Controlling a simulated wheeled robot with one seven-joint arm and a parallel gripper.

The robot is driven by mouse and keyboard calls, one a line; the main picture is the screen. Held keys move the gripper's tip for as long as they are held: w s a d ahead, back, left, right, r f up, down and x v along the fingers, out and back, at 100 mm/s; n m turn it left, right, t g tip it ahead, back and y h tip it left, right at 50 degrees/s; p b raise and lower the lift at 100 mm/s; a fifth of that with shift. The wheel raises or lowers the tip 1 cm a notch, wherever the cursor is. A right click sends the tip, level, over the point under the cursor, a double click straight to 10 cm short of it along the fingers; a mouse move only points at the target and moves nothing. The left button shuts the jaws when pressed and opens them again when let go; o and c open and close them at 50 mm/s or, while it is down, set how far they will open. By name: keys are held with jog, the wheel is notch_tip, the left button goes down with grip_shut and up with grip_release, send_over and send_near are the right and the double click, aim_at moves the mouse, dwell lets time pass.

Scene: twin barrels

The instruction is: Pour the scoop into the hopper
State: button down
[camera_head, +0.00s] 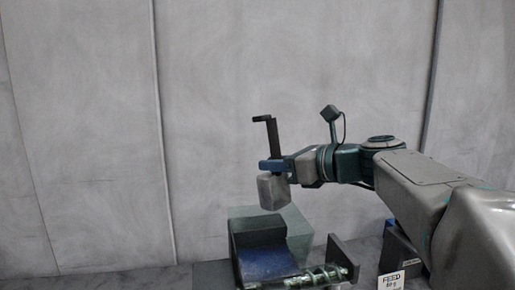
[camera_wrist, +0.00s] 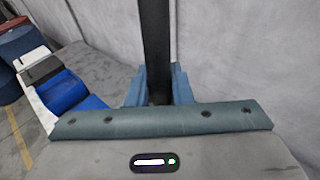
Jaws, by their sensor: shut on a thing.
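My gripper (camera_head: 272,165) is shut on the black handle of the scoop (camera_head: 272,135), whose bent tip points left at the top. A pale grey boxy piece (camera_head: 273,190), seemingly the scoop's cup, hangs tilted below the fingers; its contents are hidden. In the wrist view the black handle (camera_wrist: 155,45) stands between the blue fingers. The hopper (camera_head: 297,222) appears to be the translucent greenish box below the gripper, with a dark and blue sloped part (camera_head: 265,262) in front. The cup is above it, apparently apart from it.
A coil on a shaft (camera_head: 322,275) and a dark plate (camera_head: 343,258) stand right of the hopper. A white FEED card (camera_head: 391,281) is at lower right. Grey wall panels stand behind. The wrist view shows a blue barrel (camera_wrist: 18,42) and a blue bin (camera_wrist: 62,92) at left.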

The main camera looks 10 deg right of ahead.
aim_at(279, 144)
jog(key=shift+r+g+h+p, duration=0.5)
jog(key=shift+r+g+p, duration=0.1)
jog(key=shift+p, duration=1.8)
jog(key=shift+f, duration=0.3)
jog(key=r+p, duration=0.1)
jog(key=p, duration=0.2)
jog(key=shift+g, duration=0.4)
jog(key=shift+h+p, duration=0.4)
jog(key=shift+p, duration=0.7)
jog(key=p, duration=0.2)
jog(key=g+p, duration=0.1)
jog(key=p, duration=0.2)
jog(key=shift+r+m+g+h, duration=0.25)
jog(key=shift+m+g+h, duration=0.05)
jog(key=shift+h, duration=0.1)
jog(key=shift+f+g+h+b, duration=0.1)
jog(key=shift+g+h+b, duration=0.2)
jog(key=shift+g+b, duration=0.1)
jog(key=g+h, duration=0.1)
jog(key=r+g+h, duration=0.1)
jog(key=g, duration=0.1)
jog(key=shift+r+g, duration=0.1)
jog(key=shift+g, duration=0.2)
